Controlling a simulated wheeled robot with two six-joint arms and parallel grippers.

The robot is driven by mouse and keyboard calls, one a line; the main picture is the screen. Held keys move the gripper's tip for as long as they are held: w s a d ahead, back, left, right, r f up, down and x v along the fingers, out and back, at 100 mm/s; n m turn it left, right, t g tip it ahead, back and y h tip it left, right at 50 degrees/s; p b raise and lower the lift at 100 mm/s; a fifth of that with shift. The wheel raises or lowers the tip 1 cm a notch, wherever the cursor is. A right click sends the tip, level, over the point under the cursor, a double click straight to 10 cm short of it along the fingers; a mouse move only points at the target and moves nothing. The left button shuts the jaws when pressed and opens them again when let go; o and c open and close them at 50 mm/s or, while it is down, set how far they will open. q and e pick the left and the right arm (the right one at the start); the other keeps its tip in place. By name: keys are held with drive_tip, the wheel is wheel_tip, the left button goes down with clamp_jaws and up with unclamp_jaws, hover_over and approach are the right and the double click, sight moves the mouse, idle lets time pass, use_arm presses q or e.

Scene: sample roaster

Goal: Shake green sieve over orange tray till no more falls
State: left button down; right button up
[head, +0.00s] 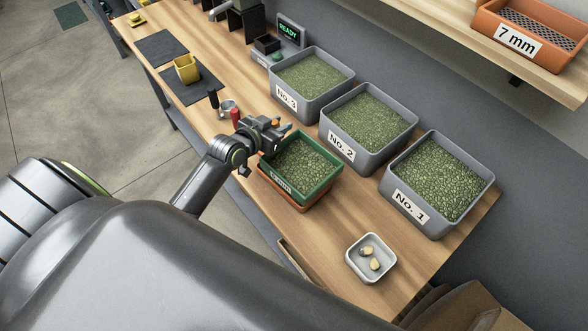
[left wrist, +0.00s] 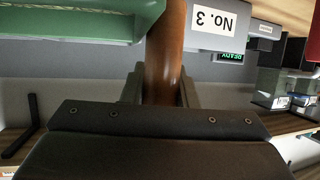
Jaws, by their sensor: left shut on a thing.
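The green sieve (head: 332,172) is full of green beans and sits in or just above the orange tray (head: 299,207); I cannot tell whether they touch. My left gripper (head: 275,129) is at the sieve's far left corner, shut on the sieve's handle. In the left wrist view the brown handle (left wrist: 165,45) stands between the fingers of my left gripper (left wrist: 160,92), and the green sieve's wall (left wrist: 85,22) shows at the upper left. What lies in the orange tray is hidden under the sieve. My right gripper is not in view.
Grey bins No. 1 (head: 405,207), No. 2 (head: 345,152) and No. 3 (head: 290,99), full of green beans, stand along the wall side. A small white dish (head: 355,266) holds a few pale pieces. A yellow cup (head: 186,69) stands on a dark mat. An orange 7 mm sieve (head: 490,37) is on the shelf.

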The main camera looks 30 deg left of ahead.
use_arm(q)
drive_tip(key=shift+a, duration=0.1)
drive_tip(key=w+a+b, duration=0.2)
drive_tip(key=a, duration=0.4)
drive_tip(key=d, duration=0.2)
drive_tip(key=s+d+p, duration=0.1)
drive_tip(key=d, duration=0.1)
drive_tip(key=d+p, duration=0.1)
drive_tip(key=shift+s+d+r, duration=0.1)
drive_tip(key=shift+s+d, duration=0.4)
drive_tip(key=shift+d, duration=0.15)
drive_tip(key=shift+a, duration=0.1)
